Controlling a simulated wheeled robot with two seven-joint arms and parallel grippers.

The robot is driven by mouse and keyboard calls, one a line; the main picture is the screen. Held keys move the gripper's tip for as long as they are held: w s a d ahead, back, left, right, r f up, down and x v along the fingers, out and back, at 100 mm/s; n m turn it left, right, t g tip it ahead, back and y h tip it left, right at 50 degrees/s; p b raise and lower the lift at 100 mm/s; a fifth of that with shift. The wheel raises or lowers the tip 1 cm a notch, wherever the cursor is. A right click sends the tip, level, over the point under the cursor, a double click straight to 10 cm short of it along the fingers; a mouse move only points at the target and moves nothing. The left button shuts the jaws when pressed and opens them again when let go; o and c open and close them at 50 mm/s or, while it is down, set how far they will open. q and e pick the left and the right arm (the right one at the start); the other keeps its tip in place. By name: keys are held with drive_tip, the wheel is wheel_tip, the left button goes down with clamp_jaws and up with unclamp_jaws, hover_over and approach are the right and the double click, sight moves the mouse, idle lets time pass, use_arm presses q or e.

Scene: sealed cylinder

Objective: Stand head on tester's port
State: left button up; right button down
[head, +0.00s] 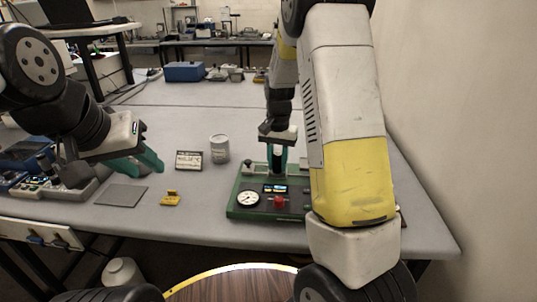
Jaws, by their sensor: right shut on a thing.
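The tester (238,211) is a green-edged panel with a round gauge, a small display and a red knob, on the grey table. My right gripper (278,158) hangs above the tester's back part. It is shut on a dark upright cylindrical piece (277,161), which looks like the head. The gripper and piece cover the port, so I cannot tell whether the piece touches it. My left gripper (150,168) is open and empty, above the table to the left, with teal fingers pointing right and down.
A yellow block (171,198) and a grey square mat (121,195) lie in front. Devices (40,183) crowd the left edge. A wall (460,120) bounds the right.

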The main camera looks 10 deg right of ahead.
drive_tip(key=shift+f, duration=0.15)
drive_tip(key=c, duration=1.1)
unclamp_jaws()
